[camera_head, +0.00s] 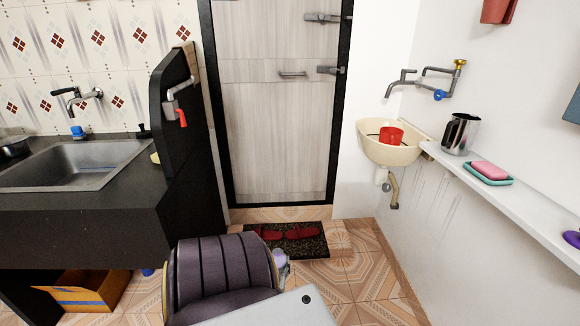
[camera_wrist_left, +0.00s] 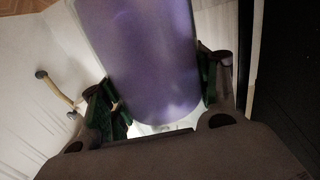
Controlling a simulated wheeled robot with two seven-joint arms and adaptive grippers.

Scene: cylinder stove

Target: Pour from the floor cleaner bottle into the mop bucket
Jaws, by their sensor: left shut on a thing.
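The floor cleaner bottle (camera_wrist_left: 150,60) is a large purple container that fills the upper middle of the left wrist view. My left gripper (camera_wrist_left: 160,88) is shut on it, with a green-padded finger on each side. The bottle's top and mouth are out of that view. In the head view only a small light-purple part of the bottle (camera_head: 281,264) shows beside my dark arm, which hides the rest. I cannot make out the mop bucket in either view. My right gripper is not in view.
A dark counter with a steel sink (camera_head: 75,165) stands at the left, above an orange box (camera_head: 88,292). A doormat (camera_head: 288,240) with red slippers lies before the closed door (camera_head: 270,120). A washbasin (camera_head: 385,150) and a narrow shelf (camera_head: 500,195) line the right wall.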

